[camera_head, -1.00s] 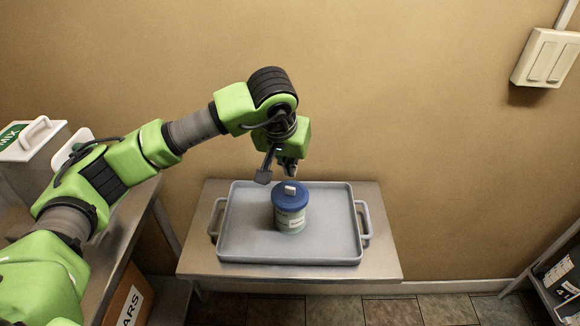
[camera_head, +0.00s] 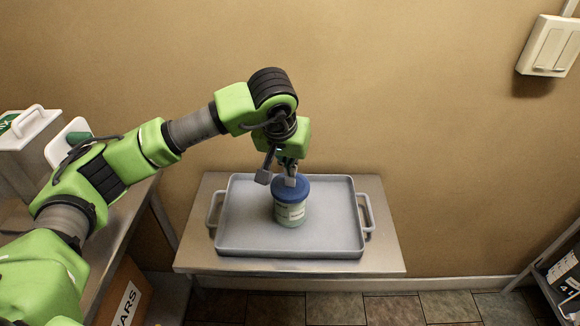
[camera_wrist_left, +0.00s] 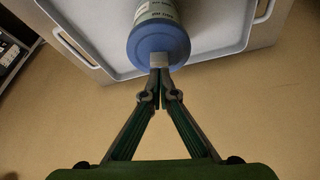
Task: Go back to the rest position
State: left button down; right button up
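A small bucket (camera_head: 291,215) with a pale label and a blue lid (camera_head: 302,186) stands upright on a grey tray (camera_head: 235,240). My left gripper (camera_head: 289,172) is just above the lid, pointing down. In the left wrist view, the fingers of my left gripper (camera_wrist_left: 159,82) run together, nearly touching at the tips. The pale block (camera_wrist_left: 159,60) on the lid (camera_wrist_left: 158,42) shows just past the tips, not between them. Whether they touch it I cannot tell. My right gripper is out of view.
The tray lies on a metal table (camera_head: 385,262) against a tan wall. Another metal surface at left holds white containers (camera_head: 30,127), with a cardboard box (camera_head: 125,295) below it. A shelf (camera_head: 545,285) stands at right.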

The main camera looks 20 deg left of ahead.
pick_arm(q)
jog(key=shift+f, duration=0.4)
jog(key=shift+r, duration=0.1)
jog(key=shift+r+p, duration=1.5)
jog(key=shift+r, duration=1.95)
jog(key=shift+f, duration=0.1)
